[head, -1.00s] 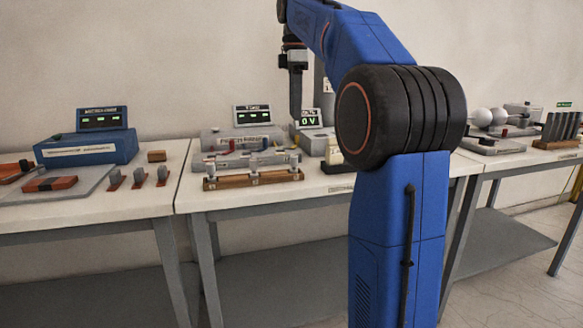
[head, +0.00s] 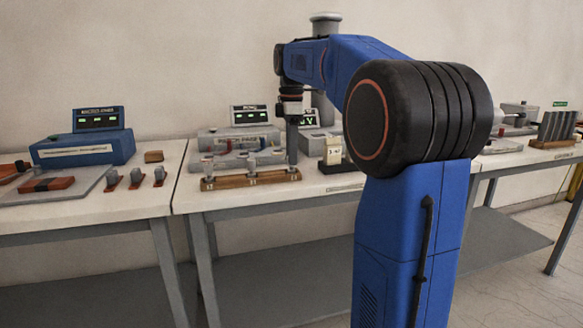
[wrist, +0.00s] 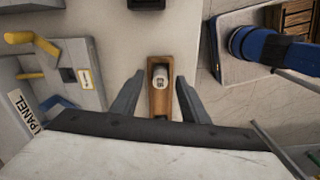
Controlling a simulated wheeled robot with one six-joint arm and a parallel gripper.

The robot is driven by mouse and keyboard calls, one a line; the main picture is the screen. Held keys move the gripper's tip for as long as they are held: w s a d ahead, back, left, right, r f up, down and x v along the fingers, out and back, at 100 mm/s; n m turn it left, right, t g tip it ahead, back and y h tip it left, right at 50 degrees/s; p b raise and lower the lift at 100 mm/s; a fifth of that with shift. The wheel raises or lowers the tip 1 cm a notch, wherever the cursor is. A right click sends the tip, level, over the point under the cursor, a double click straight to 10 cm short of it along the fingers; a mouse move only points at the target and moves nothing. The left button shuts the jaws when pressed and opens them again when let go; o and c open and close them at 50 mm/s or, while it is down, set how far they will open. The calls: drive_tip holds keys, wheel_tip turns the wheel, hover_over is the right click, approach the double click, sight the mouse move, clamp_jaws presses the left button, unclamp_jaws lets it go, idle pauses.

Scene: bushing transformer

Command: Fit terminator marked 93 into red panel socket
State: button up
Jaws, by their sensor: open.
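In the wrist view, my gripper (wrist: 158,100) is open, with one finger on each side of a wooden rack (wrist: 158,104). A pale capped piece (wrist: 160,77) with a dark two-digit mark stands in the rack between the fingers; I cannot read the mark surely. The fingers appear apart from it. The grey panel unit (head: 245,160) stands behind the rack. I cannot make out a red socket clearly.
In the wrist view, the grey panel (wrist: 75,75) with yellow handles (wrist: 30,42) lies left of the rack. A cream block (head: 333,152) stands right of my gripper. A blue instrument (head: 83,149) and several small pieces (head: 135,178) are on the left table.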

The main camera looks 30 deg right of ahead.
drive_tip(key=shift+f, duration=0.95)
clamp_jaws()
drive_tip(key=shift+r, duration=0.1)
